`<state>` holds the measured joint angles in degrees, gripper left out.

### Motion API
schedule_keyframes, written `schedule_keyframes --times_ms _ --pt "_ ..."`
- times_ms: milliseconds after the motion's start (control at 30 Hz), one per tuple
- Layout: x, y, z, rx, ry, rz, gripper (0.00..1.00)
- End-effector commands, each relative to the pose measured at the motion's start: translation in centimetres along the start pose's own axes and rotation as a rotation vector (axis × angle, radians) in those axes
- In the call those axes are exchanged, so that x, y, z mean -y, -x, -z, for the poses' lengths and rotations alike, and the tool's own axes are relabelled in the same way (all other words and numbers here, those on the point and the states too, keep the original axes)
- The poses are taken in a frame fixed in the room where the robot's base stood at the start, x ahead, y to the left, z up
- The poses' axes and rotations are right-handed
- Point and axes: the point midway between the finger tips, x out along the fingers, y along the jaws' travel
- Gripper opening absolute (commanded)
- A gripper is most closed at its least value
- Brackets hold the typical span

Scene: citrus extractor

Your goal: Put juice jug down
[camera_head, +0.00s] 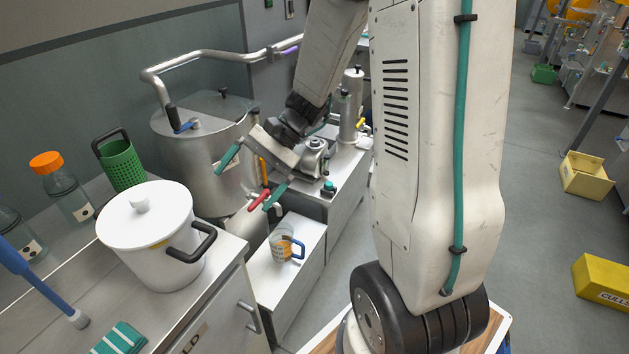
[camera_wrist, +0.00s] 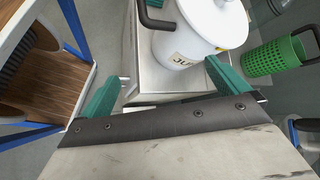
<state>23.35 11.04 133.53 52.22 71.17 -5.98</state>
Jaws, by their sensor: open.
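The juice jug appears to be the small clear jug (camera_head: 281,246) with a blue handle and an orange marking. It stands upright on a low white-topped stand beneath a steel vessel's outlet. My gripper (camera_head: 246,188) is above it and a little to its left in the head view, apart from it. The two green fingers are spread wide with nothing between them. In the wrist view my gripper (camera_wrist: 164,70) is also open and empty. The jug does not show clearly there.
A lidded white pot (camera_head: 150,252) stands on the left counter; it also shows in the wrist view (camera_wrist: 195,35). A green perforated basket (camera_head: 122,166) and an orange-capped bottle (camera_head: 65,190) stand behind it. The steel vessel (camera_head: 190,150) with red-handled valve is close to my gripper.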

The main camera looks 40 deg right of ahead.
Motion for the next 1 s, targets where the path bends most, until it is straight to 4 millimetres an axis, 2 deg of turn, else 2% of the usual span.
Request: schedule_keyframes --times_ms 33,200,400,500,700,833,1000 --pt "0.1 0.2 -2.4 -0.016 0.074 -0.063 1.00" --pt "-1.4 1.1 -8.7 -0.082 0.294 -0.280 1.00" --pt "-4.3 3.0 -14.3 -0.202 0.542 -0.518 1.00" --pt "-5.9 4.3 -16.3 -0.278 0.656 -0.625 1.00" --pt "-8.2 6.6 -18.5 -0.417 0.822 -0.778 1.00" --pt "-9.0 7.6 -19.0 -0.468 0.872 -0.823 1.00" --pt "-9.2 7.9 -19.1 -0.484 0.886 -0.839 1.00"
